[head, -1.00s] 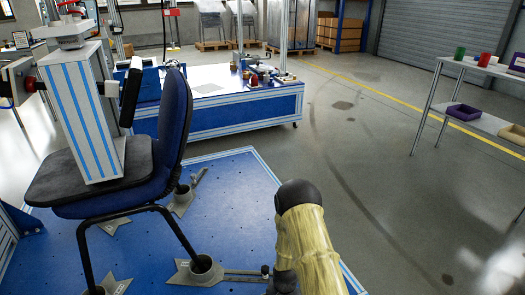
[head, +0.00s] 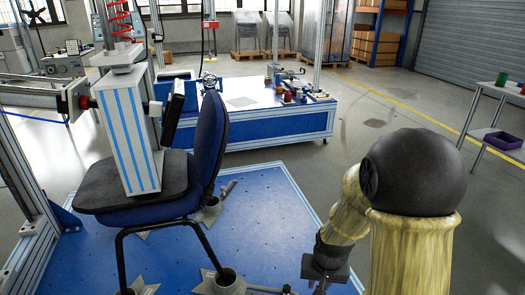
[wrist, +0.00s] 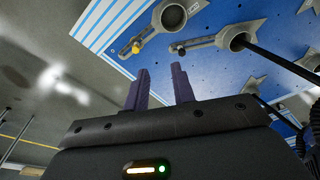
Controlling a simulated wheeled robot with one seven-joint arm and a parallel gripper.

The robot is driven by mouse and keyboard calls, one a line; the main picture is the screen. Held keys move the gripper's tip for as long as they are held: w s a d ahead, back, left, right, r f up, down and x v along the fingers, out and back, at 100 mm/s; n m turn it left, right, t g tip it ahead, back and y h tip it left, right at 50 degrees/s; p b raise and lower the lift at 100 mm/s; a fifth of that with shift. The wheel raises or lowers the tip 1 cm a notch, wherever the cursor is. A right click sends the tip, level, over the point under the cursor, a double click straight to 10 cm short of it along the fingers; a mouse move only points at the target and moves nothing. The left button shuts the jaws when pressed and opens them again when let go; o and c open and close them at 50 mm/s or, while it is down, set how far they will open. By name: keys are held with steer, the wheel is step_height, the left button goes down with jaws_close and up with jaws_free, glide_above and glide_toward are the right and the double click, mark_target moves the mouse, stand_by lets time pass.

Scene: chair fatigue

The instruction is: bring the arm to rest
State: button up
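My gripper (wrist: 160,90) shows in the wrist view with its two dark fingers apart and nothing between them. In that view it hangs beside the edge of the blue platform, near a grey clamp foot (wrist: 205,42). In the head view my arm, with a black round joint and yellowish covers, stands at the lower right. The wrist end is low at the platform's right side, and the fingers are cut off or hidden there.
A blue chair (head: 209,140) stands on the blue platform (head: 265,205), with a grey striped test block (head: 128,135) on its seat. A workbench (head: 275,125) stands behind. A side table (head: 505,143) is at the right. The floor between is open.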

steer(key=s+r+n+p, duration=0.2)
steer(key=s+r+p, duration=0.2)
steer(key=s+r, duration=0.6)
step_height(320, 180, up, 39)
steer(key=w+p, duration=0.2)
steer(key=p, duration=3.4)
steer(key=shift+w+d+t+p, duration=0.15)
steer(key=shift+d+t+p, duration=0.05)
steer(key=shift+t+p, duration=0.2)
steer(key=shift+f, duration=0.1)
steer(key=shift+d, duration=0.1)
